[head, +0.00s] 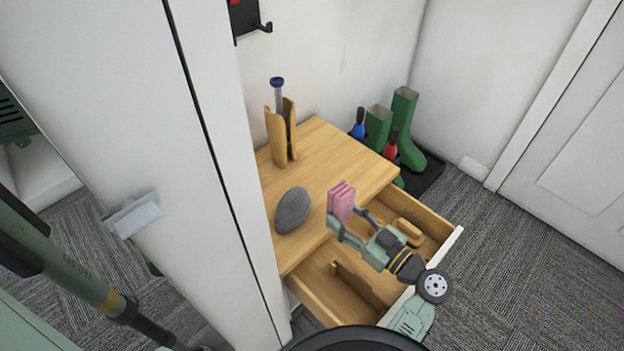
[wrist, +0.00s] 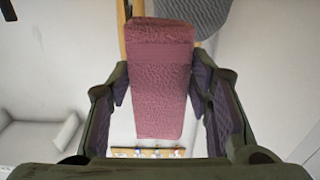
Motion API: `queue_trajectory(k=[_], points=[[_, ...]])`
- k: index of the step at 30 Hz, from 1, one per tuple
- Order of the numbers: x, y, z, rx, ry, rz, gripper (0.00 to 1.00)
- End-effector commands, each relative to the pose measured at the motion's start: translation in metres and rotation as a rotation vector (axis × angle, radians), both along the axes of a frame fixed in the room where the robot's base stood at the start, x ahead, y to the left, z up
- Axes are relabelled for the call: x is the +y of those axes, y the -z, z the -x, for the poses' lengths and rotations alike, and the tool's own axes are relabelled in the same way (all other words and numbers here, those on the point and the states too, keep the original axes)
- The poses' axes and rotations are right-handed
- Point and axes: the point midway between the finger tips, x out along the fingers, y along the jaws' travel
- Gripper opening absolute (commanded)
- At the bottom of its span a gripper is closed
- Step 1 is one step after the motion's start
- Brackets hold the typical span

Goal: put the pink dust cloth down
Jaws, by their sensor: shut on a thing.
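The folded pink dust cloth (head: 341,201) is between the fingers of my gripper (head: 350,220), which is shut on it. In the head view the cloth stands up from the fingertips, over the front part of the wooden cabinet top (head: 325,150). I cannot tell whether it touches the top. In the wrist view the cloth (wrist: 160,75) fills the middle, with a finger of my gripper (wrist: 160,95) on each side.
A grey oval object (head: 293,210) lies on the top, left of the cloth. A wooden holder (head: 281,135) stands behind it. The drawer (head: 440,248) below is open, with a wooden brush (head: 408,231) inside. Green boots (head: 404,130) stand behind right. A white panel (head: 215,120) borders the left.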

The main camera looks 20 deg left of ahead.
Motion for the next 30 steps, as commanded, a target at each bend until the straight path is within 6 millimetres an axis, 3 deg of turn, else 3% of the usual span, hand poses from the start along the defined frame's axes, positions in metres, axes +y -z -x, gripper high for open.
queue_trajectory(k=[12,18,23,30], points=[[0.036,0.005,-0.098,0.000,-0.006,-0.001,0.24],[0.049,0.011,-0.136,0.001,-0.005,0.000,0.24],[0.052,0.015,-0.146,0.001,-0.003,0.000,0.24],[0.052,0.044,-0.146,0.004,-0.003,-0.001,0.24]])
